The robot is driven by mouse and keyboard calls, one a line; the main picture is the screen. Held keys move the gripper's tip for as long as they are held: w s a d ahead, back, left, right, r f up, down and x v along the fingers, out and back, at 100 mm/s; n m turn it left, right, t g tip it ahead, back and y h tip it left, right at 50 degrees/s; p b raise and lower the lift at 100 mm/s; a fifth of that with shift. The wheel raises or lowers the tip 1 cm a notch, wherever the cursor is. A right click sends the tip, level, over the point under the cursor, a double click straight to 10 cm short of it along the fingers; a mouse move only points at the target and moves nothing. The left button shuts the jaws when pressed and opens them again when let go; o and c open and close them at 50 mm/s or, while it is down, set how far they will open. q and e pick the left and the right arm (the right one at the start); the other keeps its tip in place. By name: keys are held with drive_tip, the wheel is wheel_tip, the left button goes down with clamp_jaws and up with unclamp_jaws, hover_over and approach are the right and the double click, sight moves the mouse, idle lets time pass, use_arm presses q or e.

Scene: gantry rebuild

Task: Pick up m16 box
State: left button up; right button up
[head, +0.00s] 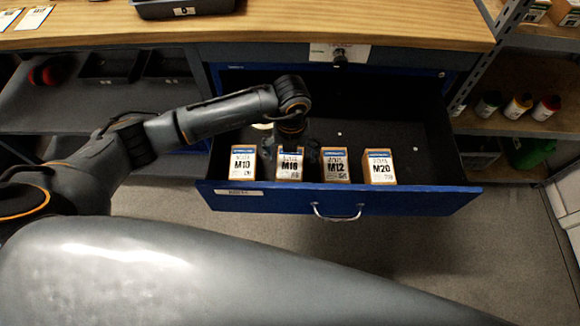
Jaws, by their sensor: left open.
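The M16 box (289,168) stands upright in the open blue drawer (340,198), second from the left in a row along the drawer's front. Its label is small and partly hard to read. My left gripper (290,150) reaches down into the drawer at this box. Its dark fingers show on the left and right sides of the box, and the jaws are open. I cannot tell whether the fingers touch the box. My right gripper is out of view.
The M10 box (243,164) stands close on the left. The M12 box (335,166) and M20 box (380,167) stand on the right. The drawer's back area is mostly bare. A wooden worktop (280,22) overhangs behind. Shelves with bottles (518,105) stand at right.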

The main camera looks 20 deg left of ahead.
sight(290, 164)
use_arm(q)
wheel_tip(290, 164, down, 5)
drive_tip(key=shift+s+a+r, duration=0.1)
drive_tip(key=shift+r, duration=0.1)
drive_tip(key=c, duration=1.7)
